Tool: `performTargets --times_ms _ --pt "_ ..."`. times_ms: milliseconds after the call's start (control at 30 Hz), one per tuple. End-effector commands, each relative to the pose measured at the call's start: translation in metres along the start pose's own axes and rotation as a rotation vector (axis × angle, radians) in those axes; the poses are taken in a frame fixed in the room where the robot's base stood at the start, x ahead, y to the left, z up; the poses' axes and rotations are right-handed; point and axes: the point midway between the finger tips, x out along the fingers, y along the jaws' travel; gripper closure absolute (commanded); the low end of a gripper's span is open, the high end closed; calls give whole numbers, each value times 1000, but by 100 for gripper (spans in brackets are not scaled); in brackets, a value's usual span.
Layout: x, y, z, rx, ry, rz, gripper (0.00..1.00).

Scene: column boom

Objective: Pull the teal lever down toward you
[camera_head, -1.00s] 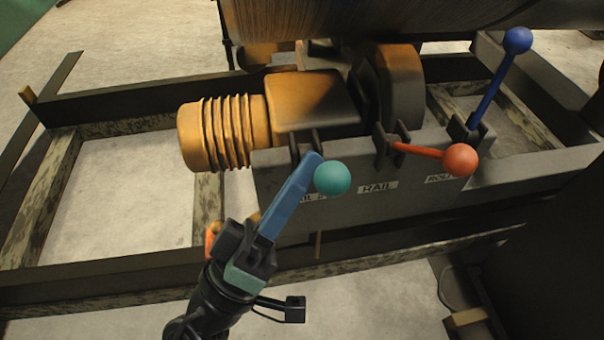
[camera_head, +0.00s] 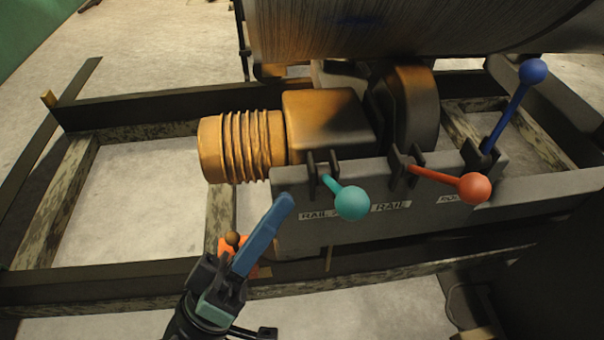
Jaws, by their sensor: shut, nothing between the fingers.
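The teal lever (camera_head: 351,202) has a round teal ball on a short teal stem, set in a dark bracket on the front of the grey block. It points out and down to the right, with the ball over the gap between two RAIL labels. My gripper (camera_head: 285,203) has long blue fingers that lie together, shut and empty. Its tips are left of the teal ball and apart from it in the picture.
A red lever (camera_head: 472,188) sticks out to the right of the teal one. A blue lever (camera_head: 533,72) stands upright further right. An orange ribbed motor (camera_head: 240,146) sits behind the block. A small orange-red part (camera_head: 236,245) is behind my gripper.

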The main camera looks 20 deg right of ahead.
Motion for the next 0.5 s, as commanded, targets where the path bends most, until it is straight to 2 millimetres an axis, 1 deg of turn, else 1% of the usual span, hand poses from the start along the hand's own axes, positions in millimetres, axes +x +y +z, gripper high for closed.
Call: performTargets --times_ms 33,100,200,333,500 --pt "-8 1 -1 -1 3 -1 100" --pt "-17 1 -1 0 2 -1 100" --pt "-26 1 0 0 1 0 100" --pt "-30 1 0 1 0 1 100" --pt "-30 1 0 1 0 1 100"
